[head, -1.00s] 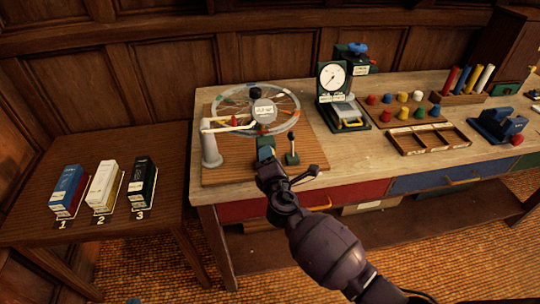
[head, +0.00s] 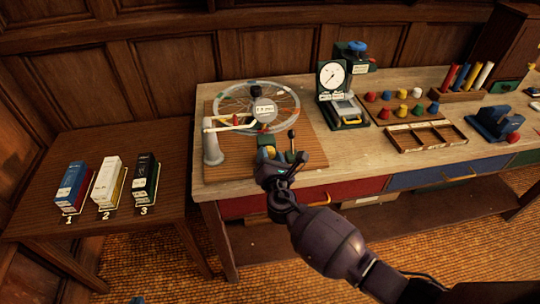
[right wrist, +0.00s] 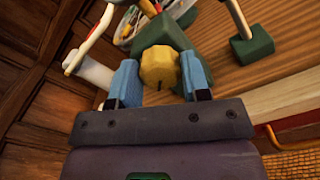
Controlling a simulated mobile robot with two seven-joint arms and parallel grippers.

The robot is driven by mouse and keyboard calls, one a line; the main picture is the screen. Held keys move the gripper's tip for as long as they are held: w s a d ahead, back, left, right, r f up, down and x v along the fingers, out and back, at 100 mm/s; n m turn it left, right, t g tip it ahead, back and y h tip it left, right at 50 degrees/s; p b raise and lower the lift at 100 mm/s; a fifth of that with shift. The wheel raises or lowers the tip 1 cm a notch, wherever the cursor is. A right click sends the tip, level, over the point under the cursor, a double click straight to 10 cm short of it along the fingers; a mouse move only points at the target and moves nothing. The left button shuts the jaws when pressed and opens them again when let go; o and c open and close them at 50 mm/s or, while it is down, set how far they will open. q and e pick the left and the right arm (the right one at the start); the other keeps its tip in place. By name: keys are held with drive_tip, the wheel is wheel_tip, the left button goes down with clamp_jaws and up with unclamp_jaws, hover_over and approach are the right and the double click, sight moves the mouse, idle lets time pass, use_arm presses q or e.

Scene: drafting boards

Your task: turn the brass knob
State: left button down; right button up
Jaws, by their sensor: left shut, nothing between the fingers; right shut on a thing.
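The brass knob (right wrist: 158,68) is a faceted, yellowish knob on the front of a green block (right wrist: 160,33). It also shows small in the head view (head: 268,152), at the front of the wheel apparatus. My right gripper (right wrist: 160,80) is shut on the knob, with one blue finger on each side of it. In the head view my right gripper (head: 267,158) reaches in from the lower right and partly hides the knob and block. Only a small tip of my left gripper (head: 137,299) shows at the bottom edge, away from the knob.
A spoked wheel (head: 284,97) stands behind the knob on a wooden board (head: 305,148). A black-tipped lever (head: 291,140) is close on the right. A dial gauge (head: 332,76) stands further right. Three numbered boxes (head: 108,183) are on the left table.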

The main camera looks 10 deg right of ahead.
idle(0.4)
drive_tip(key=o, duration=0.9)
drive_tip(key=shift+o, duration=0.2)
drive_tip(key=s, duration=1)
drive_tip(key=shift+s+d+b, duration=0.2)
drive_tip(key=shift+s+b, duration=0.2)
drive_tip(key=shift+b, duration=0.05)
